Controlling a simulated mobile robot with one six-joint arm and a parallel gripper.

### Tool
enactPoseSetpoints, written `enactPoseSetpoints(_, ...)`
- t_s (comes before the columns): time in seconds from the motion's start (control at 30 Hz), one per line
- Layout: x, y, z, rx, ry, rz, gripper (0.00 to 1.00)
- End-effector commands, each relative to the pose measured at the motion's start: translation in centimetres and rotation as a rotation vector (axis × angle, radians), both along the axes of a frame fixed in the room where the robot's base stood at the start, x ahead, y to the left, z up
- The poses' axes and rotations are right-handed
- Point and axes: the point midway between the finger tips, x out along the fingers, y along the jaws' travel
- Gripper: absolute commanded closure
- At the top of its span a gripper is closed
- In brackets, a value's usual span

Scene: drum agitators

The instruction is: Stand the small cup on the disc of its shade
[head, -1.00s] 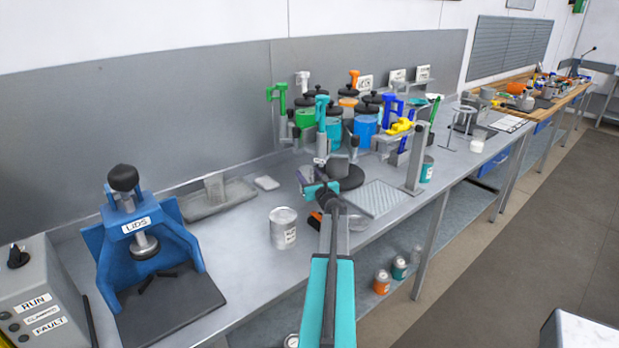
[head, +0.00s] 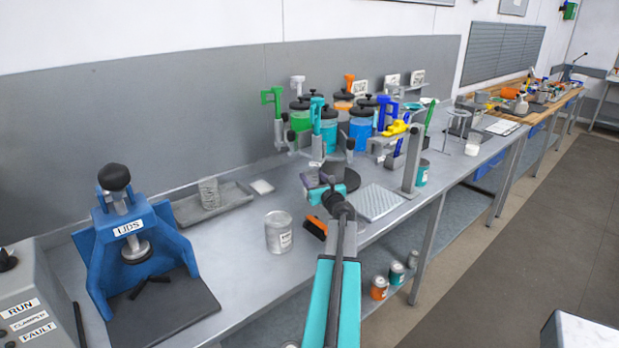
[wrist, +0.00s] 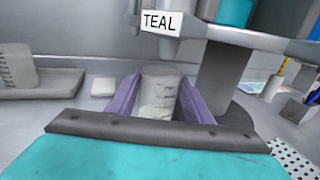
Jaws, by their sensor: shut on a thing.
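My gripper (head: 326,188) is over the bench in front of the coloured dispenser stand. Its purple fingers (wrist: 158,103) are closed on the small cup (wrist: 158,92), which is pale grey-white with faint marks on its side. The cup looks upright in the wrist view, and its lower part is hidden by my gripper body. In the head view I cannot make the cup out. The dispenser's TEAL label (wrist: 161,22) hangs just above and behind the cup. A disc matching the cup's shade cannot be told in either view.
The stand's dark round base (head: 340,178) is close behind my gripper. A metal can (head: 279,232), an orange-and-black object (head: 315,227) and a perforated tray (head: 379,203) are nearby. A grey tray (head: 230,202) holds a stack. The blue lid press (head: 137,245) stands left.

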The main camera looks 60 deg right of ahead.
Motion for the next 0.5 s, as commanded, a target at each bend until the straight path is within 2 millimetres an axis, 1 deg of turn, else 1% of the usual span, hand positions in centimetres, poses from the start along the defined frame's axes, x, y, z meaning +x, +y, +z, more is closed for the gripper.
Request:
enactPoseSetpoints(0.03,-0.5,0.3,-0.1,0.000,0.000,-0.001,0.80)
enactPoseSetpoints(0.5,-4.7,1.7,-0.1,0.000,0.000,-0.001,0.80)
